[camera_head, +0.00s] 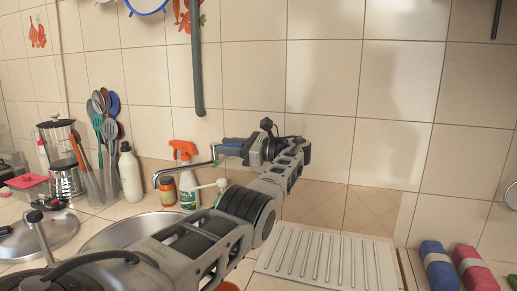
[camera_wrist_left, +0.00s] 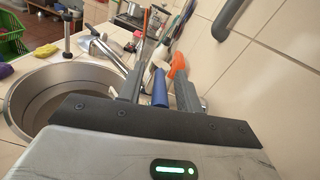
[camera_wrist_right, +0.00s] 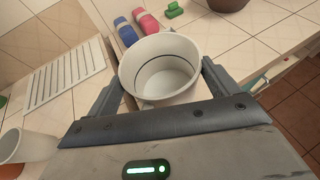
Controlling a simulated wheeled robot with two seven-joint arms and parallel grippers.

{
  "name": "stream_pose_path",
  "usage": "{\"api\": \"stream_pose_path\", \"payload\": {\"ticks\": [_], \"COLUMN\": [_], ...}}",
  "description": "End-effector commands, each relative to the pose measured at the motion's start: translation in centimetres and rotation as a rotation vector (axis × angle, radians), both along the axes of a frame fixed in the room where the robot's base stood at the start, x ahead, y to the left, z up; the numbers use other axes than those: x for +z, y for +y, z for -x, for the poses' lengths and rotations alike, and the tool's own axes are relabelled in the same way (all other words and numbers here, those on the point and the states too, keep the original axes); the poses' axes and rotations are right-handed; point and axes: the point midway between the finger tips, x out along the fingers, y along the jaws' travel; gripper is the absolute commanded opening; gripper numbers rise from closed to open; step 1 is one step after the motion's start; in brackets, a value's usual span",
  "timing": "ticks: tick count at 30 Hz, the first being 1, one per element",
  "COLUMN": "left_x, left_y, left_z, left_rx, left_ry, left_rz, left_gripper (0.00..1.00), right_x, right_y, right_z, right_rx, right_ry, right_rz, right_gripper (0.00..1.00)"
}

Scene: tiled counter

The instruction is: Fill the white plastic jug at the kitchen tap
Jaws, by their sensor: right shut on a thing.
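The white plastic jug (camera_wrist_right: 160,66) shows in the right wrist view, mouth toward the camera, with no water visible inside. My right gripper (camera_wrist_right: 160,92) is shut on it, one finger at each side. The head view shows neither the jug nor this gripper. The tap's metal spout (camera_head: 184,169) reaches left over the sink (camera_head: 130,231), with no water visible. My left gripper (camera_head: 268,149) is at the tap in the head view. In the left wrist view its open fingers (camera_wrist_left: 160,88) stand either side of a blue part (camera_wrist_left: 160,87), apparently the tap handle; contact is unclear.
An orange-topped spray bottle (camera_head: 188,175) and a small jar (camera_head: 167,191) stand behind the spout. A white bottle (camera_head: 131,173) and utensils are farther left. A ribbed draining board (camera_head: 325,258) lies clear at right, beside rolled cloths (camera_head: 438,266).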

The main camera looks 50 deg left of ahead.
Motion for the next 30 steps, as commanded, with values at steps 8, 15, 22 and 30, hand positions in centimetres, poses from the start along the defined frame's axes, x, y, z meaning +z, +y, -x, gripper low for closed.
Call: {"api": "stream_pose_path", "payload": {"ticks": [8,15,22,30], "left_x": [0.1,3.0,4.9,8.8], "left_y": [0.0,0.0,-1.2,-4.0], "left_z": [0.0,-0.1,0.9,3.0], "left_rx": [-0.002,-0.001,-0.002,-0.002], "left_ry": [0.0,-0.005,-0.004,-0.007], "left_rz": [0.0,-0.003,-0.005,-0.004], "left_gripper": [0.34,0.34,0.34,0.34], "right_x": [0.2,0.0,-0.4,-1.5], "right_y": [0.0,0.0,0.0,0.0], "right_z": [0.0,0.0,0.0,0.0], "right_rx": [0.001,0.001,0.001,0.001], "right_ry": [-0.006,-0.006,-0.006,-0.006], "right_rz": [-0.002,-0.002,-0.002,-0.002], "right_gripper": [0.52,0.52,0.52,0.52]}}
